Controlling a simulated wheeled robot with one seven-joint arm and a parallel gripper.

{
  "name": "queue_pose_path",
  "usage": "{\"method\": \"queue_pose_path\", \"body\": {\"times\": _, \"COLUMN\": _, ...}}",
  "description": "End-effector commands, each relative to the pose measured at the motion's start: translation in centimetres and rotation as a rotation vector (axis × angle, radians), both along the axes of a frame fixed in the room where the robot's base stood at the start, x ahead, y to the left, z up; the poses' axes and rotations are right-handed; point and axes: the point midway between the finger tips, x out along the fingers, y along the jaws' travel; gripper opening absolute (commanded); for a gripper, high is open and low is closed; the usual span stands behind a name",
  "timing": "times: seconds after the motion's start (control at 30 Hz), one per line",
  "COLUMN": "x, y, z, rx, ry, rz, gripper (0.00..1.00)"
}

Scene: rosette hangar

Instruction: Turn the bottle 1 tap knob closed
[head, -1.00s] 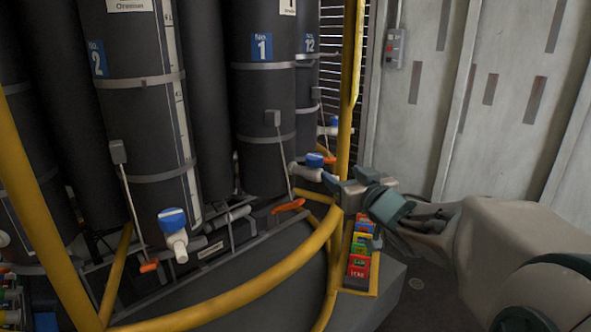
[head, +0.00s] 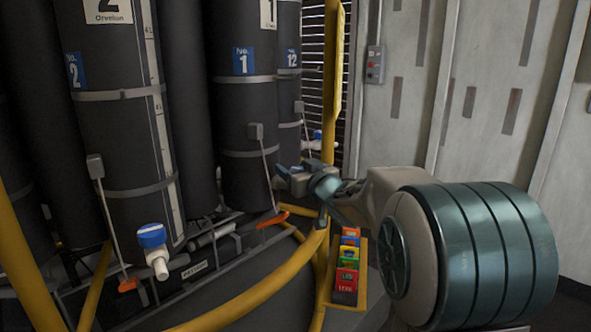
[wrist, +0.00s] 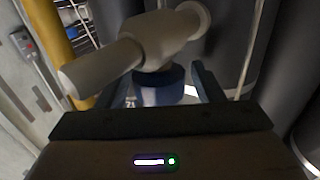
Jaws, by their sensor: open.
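Bottle 1 is the dark cylinder with the blue number 1 label (head: 243,61) in the head view. Its tap is hidden behind my gripper (head: 281,174) there. In the wrist view the pale tap body (wrist: 150,45) lies across the top, with its spout pointing left. Its dark blue knob (wrist: 160,76) with a white patch sits between the two fingers of my gripper (wrist: 160,86). The fingers are open, one on each side of the knob. I cannot tell whether either finger touches it.
A yellow rail (head: 240,290) curves in front of the bottles. Bottle 2 has its own blue-knobbed tap (head: 153,240) at left. An orange handle (head: 272,220) is below my gripper. A yellow tray (head: 361,290) with coloured blocks stands at right. A pale panelled wall is behind.

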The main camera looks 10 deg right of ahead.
Motion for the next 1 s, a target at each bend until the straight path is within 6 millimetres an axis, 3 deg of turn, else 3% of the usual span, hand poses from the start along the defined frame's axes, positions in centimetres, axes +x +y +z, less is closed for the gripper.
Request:
{"method": "queue_pose_path", "body": {"times": 0.37, "x": 0.60, "y": 0.20, "z": -0.02, "rx": 0.000, "ry": 0.000, "rz": 0.000, "gripper": 0.61}}
{"method": "queue_pose_path", "body": {"times": 0.53, "x": 0.58, "y": 0.18, "z": -0.02, "rx": 0.000, "ry": 0.000, "rz": 0.000, "gripper": 0.17}}
{"method": "queue_pose_path", "body": {"times": 1.0, "x": 0.65, "y": 0.10, "z": -0.10, "rx": -0.002, "ry": -0.006, "rz": -0.032, "gripper": 0.17}}
